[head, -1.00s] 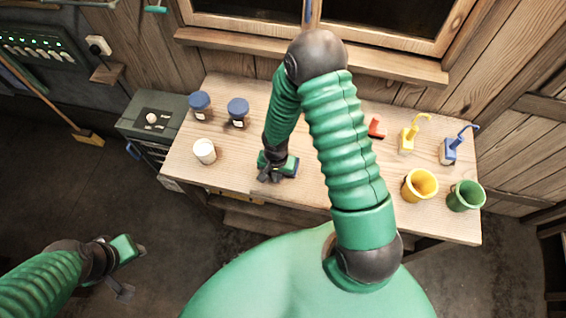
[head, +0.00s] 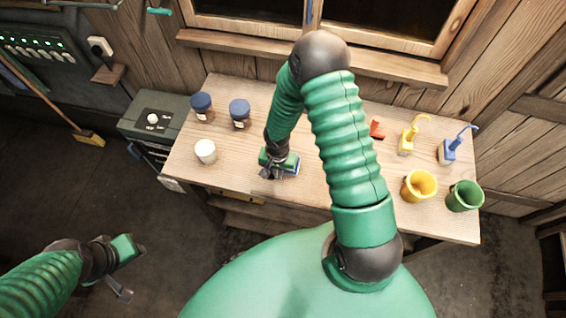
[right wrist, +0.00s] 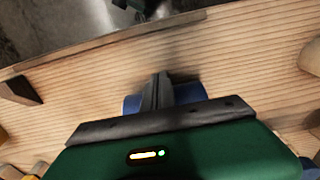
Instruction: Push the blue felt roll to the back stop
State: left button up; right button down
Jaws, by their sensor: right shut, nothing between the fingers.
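The blue felt roll (right wrist: 190,93) lies on the table below my right gripper. In the right wrist view it shows on both sides of the fingers, and its middle is hidden behind them. In the head view only a blue edge (head: 296,169) shows beside the green gripper body. My right gripper (head: 268,174) is shut and empty, low over the front left half of the table; its fingers also show in the right wrist view (right wrist: 158,90). Whether they touch the roll I cannot tell. My left gripper (head: 125,270) hangs off the table, over the floor. I cannot make out the back stop.
Two blue-lidded jars (head: 240,114) and a white cup (head: 205,151) stand left on the wooden table (head: 235,180). A red item (head: 376,129), yellow and blue hooked objects (head: 449,151), a yellow cup (head: 418,186) and a green cup (head: 464,196) stand right. My right arm hides the table's middle.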

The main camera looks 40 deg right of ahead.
jog(key=shift+w+d+p, duration=0.35)
jog(key=shift+w+d, duration=0.05)
jog(key=shift+d, duration=0.1)
jog(key=shift+w+d+p, duration=0.5)
jog(key=shift+w+d, duration=0.5)
jog(key=shift+d, duration=0.1)
jog(key=shift+w+d, duration=0.95)
jog(key=shift+d, duration=0.2)
jog(key=shift+w+d, duration=0.9)
jog(key=shift+d, duration=0.2)
jog(key=shift+w+d+b, duration=0.3)
jog(key=shift+w+d, duration=0.7)
jog(key=shift+d, duration=0.1)
jog(key=shift+w+d+f+b, duration=0.1)
jog(key=shift+w+d+b, duration=0.5)
jog(key=shift+w+d, duration=0.45)
jog(key=shift+w+d+b, duration=0.7)
jog(key=shift+d+b, duration=0.05)
jog(key=shift+d, duration=0.2)
jog(key=shift+w+d+b, duration=0.7)
jog(key=shift+d, duration=0.2)
jog(key=shift+s, duration=0.1)
